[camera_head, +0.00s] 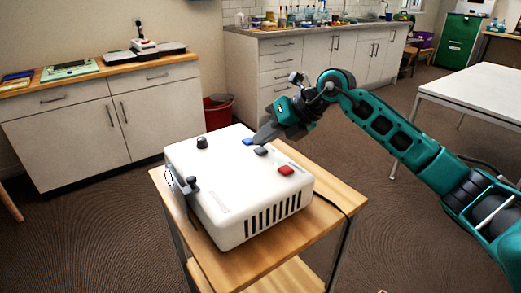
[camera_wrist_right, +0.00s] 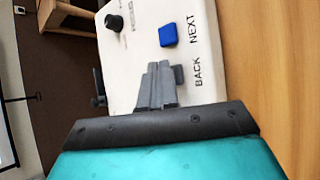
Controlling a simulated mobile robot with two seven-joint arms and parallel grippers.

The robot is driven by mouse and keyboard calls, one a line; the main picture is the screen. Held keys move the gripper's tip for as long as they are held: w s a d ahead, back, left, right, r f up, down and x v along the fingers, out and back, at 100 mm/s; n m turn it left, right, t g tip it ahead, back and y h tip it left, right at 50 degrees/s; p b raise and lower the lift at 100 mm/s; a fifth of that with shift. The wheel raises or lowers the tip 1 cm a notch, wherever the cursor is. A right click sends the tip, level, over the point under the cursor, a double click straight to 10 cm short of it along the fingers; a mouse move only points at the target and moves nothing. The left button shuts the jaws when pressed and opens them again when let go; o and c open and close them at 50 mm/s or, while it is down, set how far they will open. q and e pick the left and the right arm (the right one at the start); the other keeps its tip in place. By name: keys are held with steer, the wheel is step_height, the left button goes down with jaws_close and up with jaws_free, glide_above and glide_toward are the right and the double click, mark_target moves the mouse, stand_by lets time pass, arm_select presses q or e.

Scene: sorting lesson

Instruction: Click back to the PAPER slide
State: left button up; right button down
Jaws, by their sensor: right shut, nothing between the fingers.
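A white slide projector (camera_head: 215,190) sits on a small wooden table. On its top are a blue button (camera_head: 248,141), a grey button (camera_head: 261,151) and a red button (camera_head: 286,170). In the right wrist view, the blue button (camera_wrist_right: 167,36) is beside the word NEXT, and the grey button (camera_wrist_right: 180,75) is beside BACK. My right gripper (camera_head: 258,140) is shut and empty, its tips low beside the blue and grey buttons. In the right wrist view its fingers (camera_wrist_right: 158,68) partly cover the grey button; contact cannot be told. No slide picture shows.
The wooden table (camera_head: 340,196) has a bare right corner. A black knob (camera_head: 202,142) and a dark lever (camera_head: 191,185) stick out from the projector. A cabinet (camera_head: 75,130) stands at left, a red bin (camera_head: 218,112) behind, and a white table (camera_head: 475,88) at right.

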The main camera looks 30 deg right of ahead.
mark_target(265, 150)
steer(key=shift+f, duration=0.45)
stand_by(0.6)
steer(key=shift+r, duration=0.15)
steer(key=shift+r+p, duration=0.65)
steer(key=shift+r, duration=0.15)
step_height(265, 150, up, 5)
steer(key=p, duration=0.4)
steer(key=shift+f, duration=0.1)
